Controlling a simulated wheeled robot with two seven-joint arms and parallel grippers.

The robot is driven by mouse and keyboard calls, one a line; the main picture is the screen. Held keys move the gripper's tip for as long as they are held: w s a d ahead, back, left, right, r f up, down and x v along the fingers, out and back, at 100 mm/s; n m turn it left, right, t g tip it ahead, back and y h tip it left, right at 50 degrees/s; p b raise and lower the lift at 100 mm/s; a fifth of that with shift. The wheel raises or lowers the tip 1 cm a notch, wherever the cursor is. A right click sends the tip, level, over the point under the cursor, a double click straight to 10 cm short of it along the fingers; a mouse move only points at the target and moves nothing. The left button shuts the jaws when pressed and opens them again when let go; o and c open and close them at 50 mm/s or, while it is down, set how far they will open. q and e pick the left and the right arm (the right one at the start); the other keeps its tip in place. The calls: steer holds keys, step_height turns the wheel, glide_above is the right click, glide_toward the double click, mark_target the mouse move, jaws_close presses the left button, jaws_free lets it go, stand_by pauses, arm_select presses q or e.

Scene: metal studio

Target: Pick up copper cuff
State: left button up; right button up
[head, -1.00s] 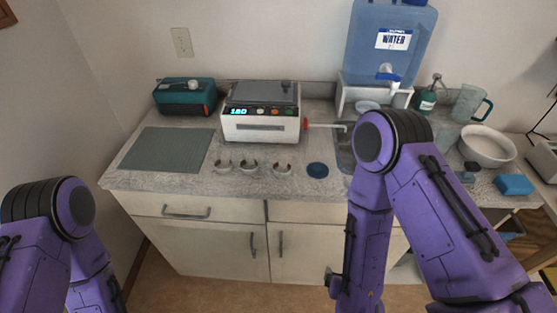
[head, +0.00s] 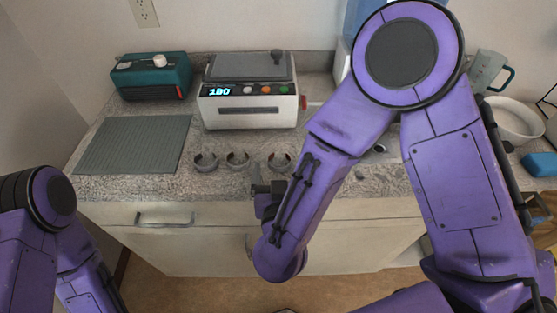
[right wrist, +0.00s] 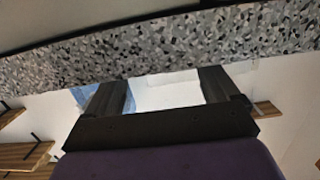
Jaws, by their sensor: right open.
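Three small open cuffs lie in a row on the speckled countertop in the head view: a left cuff (head: 206,161), a middle cuff (head: 238,160) and a right cuff (head: 279,161). All look greyish with darker or reddish insides; I cannot tell surely which is copper. My right gripper (head: 268,188) is at the counter's front edge, just in front of the right cuff and apart from it, partly hidden by my forearm. In the right wrist view the gripper (right wrist: 160,90) has its two fingers spread with nothing between them; no cuff shows there. My left gripper is out of view.
A white heating machine (head: 248,104) with a lit display stands behind the cuffs. A teal box (head: 151,76) and a grey-green ribbed mat (head: 133,145) are to the left. A white bowl (head: 514,121) and a blue block (head: 540,165) are at the right.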

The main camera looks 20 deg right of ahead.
mark_target(280, 167)
steer(key=shift+d+x, duration=0.2)
steer(key=shift+x, duration=1)
steer(key=shift+w+d+f, duration=0.1)
steer(key=shift+w+f, duration=0.05)
steer(key=shift+w, duration=0.05)
steer(key=c, duration=1.1)
steer(key=shift+p, duration=0.3)
